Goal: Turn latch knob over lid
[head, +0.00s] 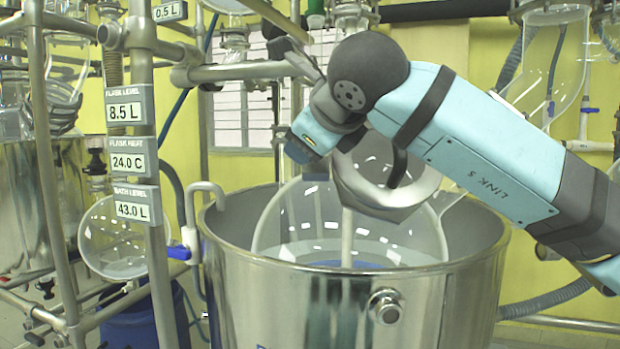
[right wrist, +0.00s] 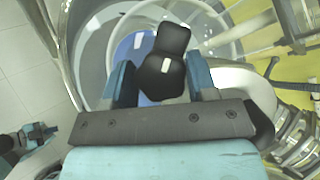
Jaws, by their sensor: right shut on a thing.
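A black knob (right wrist: 165,68) sits between the two blue fingers of my right gripper (right wrist: 160,82) in the right wrist view. The gripper is shut on it. In the head view my right gripper (head: 312,138) is above the glass flask, and its fingertips and the knob cannot be made out. A round silvery metal piece (head: 388,205), perhaps the lid or its collar, lies below my wrist; a dark curved part stands over it. A teal and dark part (right wrist: 25,140) at the left edge of the right wrist view may be my left gripper; its jaws are unclear.
The glass flask (head: 295,225) sits inside a wide steel bath (head: 330,300). Metal posts (head: 150,200) with readout plates stand close on the left. Steel pipes run across the top. More glassware (head: 555,50) hangs at the upper right.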

